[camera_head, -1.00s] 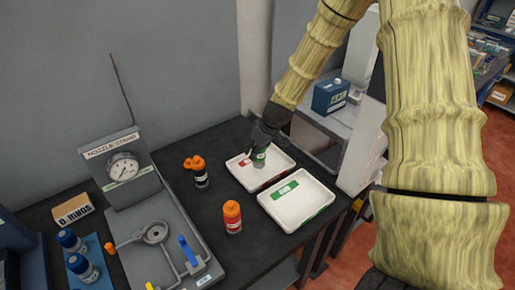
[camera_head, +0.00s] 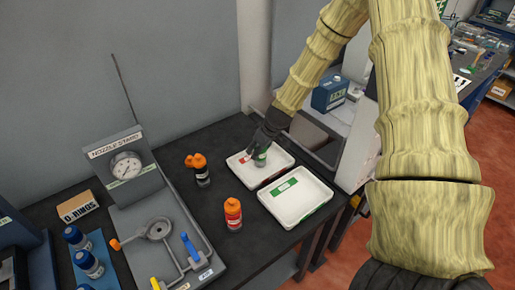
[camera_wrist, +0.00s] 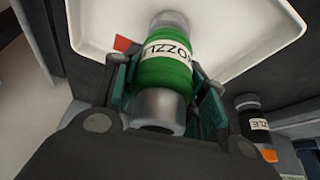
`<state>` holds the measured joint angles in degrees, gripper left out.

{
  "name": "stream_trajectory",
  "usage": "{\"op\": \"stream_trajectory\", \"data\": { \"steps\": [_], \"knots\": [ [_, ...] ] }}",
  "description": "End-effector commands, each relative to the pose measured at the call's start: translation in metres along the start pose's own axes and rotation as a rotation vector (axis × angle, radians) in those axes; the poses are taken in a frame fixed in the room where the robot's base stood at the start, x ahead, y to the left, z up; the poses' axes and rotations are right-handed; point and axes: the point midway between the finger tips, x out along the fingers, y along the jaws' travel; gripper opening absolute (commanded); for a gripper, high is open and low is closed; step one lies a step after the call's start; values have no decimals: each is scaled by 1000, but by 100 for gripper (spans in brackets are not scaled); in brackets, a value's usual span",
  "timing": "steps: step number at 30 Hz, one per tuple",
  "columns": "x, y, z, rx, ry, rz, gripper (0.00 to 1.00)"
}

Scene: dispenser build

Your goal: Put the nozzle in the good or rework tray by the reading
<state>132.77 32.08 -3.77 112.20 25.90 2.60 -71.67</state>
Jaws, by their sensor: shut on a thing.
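My gripper (camera_head: 259,150) is shut on a green nozzle (camera_head: 261,159) over the back white tray (camera_head: 278,170), which has a red tag (camera_head: 244,158). In the wrist view the green nozzle (camera_wrist: 165,65) sits between the fingers, its white label partly readable, with grey metal ends. The tray (camera_wrist: 235,35) lies beyond it. I cannot tell whether the nozzle touches the tray floor. The front white tray (camera_head: 305,208) has a green tag (camera_head: 286,186) and is empty. The nozzle stand (camera_head: 122,162) carries a round dial (camera_head: 126,167); its reading is too small to make out.
A dark bottle with an orange top (camera_head: 201,172) stands left of the trays. An orange-topped bottle (camera_head: 233,213) stands left of the front tray. Blue-capped bottles (camera_head: 88,262) and an O-rings box (camera_head: 77,206) are at left.

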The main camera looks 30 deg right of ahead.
Motion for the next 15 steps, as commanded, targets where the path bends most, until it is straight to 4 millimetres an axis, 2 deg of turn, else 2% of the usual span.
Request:
{"op": "stream_trajectory", "data": {
  "steps": [8,9,12,15],
  "knots": [
    [2,0,0,-1,1,0,0],
    [2,0,1,-1,0,0,48],
    [1,0,1,-1,0,0,64],
    [1,0,1,-1,0,0,64]
  ]
}}
